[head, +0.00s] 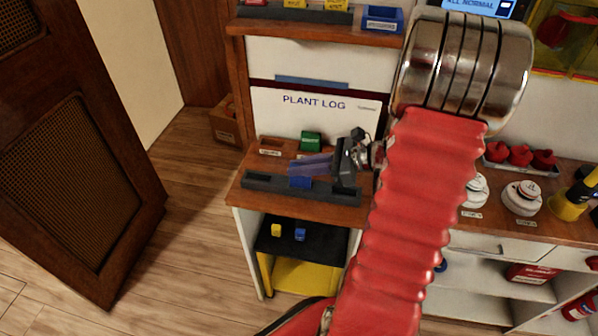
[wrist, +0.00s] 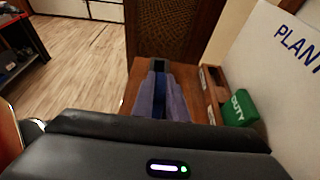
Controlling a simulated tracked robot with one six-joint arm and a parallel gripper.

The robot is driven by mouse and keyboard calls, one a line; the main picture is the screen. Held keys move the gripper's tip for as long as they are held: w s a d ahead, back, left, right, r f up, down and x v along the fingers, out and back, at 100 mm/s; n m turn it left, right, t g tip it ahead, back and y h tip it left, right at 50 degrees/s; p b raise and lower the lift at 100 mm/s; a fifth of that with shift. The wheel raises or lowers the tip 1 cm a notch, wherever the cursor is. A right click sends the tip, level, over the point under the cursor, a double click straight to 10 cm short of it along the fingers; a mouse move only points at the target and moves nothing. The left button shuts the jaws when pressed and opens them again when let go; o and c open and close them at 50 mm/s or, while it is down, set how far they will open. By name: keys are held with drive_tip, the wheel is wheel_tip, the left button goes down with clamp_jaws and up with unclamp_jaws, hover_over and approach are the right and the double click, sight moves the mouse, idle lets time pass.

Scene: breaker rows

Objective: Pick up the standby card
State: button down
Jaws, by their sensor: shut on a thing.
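A blue card (head: 300,183) is at the dark slotted rail (head: 338,194) along the front of the desk. No lettering on it can be read, so I cannot confirm that it is the standby card. My gripper (head: 303,167) reaches in from the right, its bluish fingers just above the rail. In the wrist view the fingers (wrist: 163,100) are shut on the blue card (wrist: 158,107), which shows between them. I cannot tell whether its lower edge still sits in the rail. A green DUTY card (head: 311,141) stands in a holder behind; it also shows in the wrist view (wrist: 240,108).
An empty labelled holder (head: 270,147) is left of the green card. The PLANT LOG board (head: 315,112) stands upright behind. A shelf below carries a yellow block (head: 276,230) and a blue block (head: 299,234). White knobs (head: 521,197) are right of my arm. Open floor lies left.

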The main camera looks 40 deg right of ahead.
wheel_tip(320, 180, up, 9)
idle(0.4)
idle(0.5)
